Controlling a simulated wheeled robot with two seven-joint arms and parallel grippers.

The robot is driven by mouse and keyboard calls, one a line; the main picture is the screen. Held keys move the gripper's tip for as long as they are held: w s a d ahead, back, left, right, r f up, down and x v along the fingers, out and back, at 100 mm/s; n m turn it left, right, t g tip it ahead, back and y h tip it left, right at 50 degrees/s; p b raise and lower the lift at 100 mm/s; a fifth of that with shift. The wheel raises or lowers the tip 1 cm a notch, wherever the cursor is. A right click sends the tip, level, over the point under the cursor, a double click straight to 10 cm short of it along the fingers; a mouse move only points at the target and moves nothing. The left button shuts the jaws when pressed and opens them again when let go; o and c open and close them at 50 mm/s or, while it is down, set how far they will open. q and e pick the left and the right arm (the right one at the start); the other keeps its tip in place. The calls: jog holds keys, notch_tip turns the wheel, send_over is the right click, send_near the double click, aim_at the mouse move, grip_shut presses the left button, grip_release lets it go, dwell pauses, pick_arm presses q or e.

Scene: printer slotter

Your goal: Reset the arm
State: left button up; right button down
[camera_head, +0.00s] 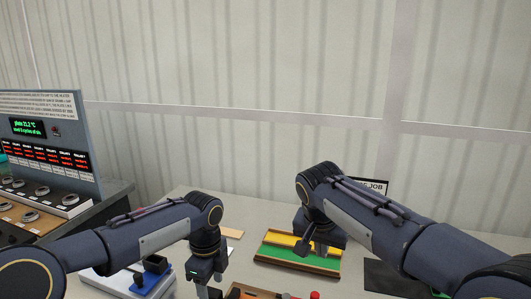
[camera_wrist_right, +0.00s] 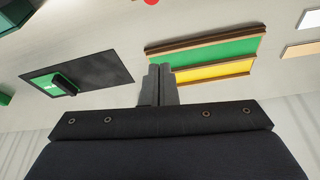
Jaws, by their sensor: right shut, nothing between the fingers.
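My right arm reaches in from the right in the head view. Its gripper (camera_head: 314,247) is over the green and yellow tray, partly hidden by its own wrist. In the right wrist view the fingers of this gripper (camera_wrist_right: 158,84) are together with nothing between them. My left arm comes in from the left, and its gripper (camera_head: 207,291) points down near the bottom edge. The left fingertips are cut off by the frame, so their opening is unclear.
The green and yellow tray (camera_head: 284,254) lies on the pale table (camera_head: 240,222). A dark mat (camera_head: 388,279) lies to its right; in the wrist view it carries a green and black item (camera_wrist_right: 62,84). A blue and white item (camera_head: 150,282) is beside the left gripper. A control panel (camera_head: 70,140) stands at left.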

pick_arm(q)
notch_tip(320, 180, up, 7)
jog(key=s+a+r+n+t+p, duration=0.1)
jog(key=s+a+r+n, duration=0.35)
jog(key=s, duration=0.25)
pick_arm(e)
jog(key=s+d+n+y+p, duration=0.1)
jog(key=s+d+y, duration=0.1)
jog(key=s+d, duration=0.4)
jog(key=s+d+n+y, duration=0.15)
jog(key=s+d, duration=0.25)
jog(key=s, duration=0.5)
pick_arm(q)
jog(key=s+a+f+n+t+h+p, duration=0.1)
jog(key=s+f+n+t+h, duration=0.1)
jog(key=s+n, duration=0.7)
jog(key=s+a+f+n+t+h+p, duration=0.1)
jog(key=s+f+n, duration=0.3)
jog(key=s+n, duration=0.6)
jog(key=shift+s+a+f+t+h, duration=0.5)
jog(key=shift+s+t, duration=0.3)
jog(key=shift+s, duration=0.3)
pick_arm(e)
jog(key=s+a+f+t+y, duration=0.1)
jog(key=s+f, duration=0.1)
jog(key=s, duration=0.5)
jog(key=s+a+f+n+t+y, duration=0.1)
jog(key=s+f, duration=0.1)
jog(key=s, duration=0.5)
jog(key=shift+s+f, duration=0.3)
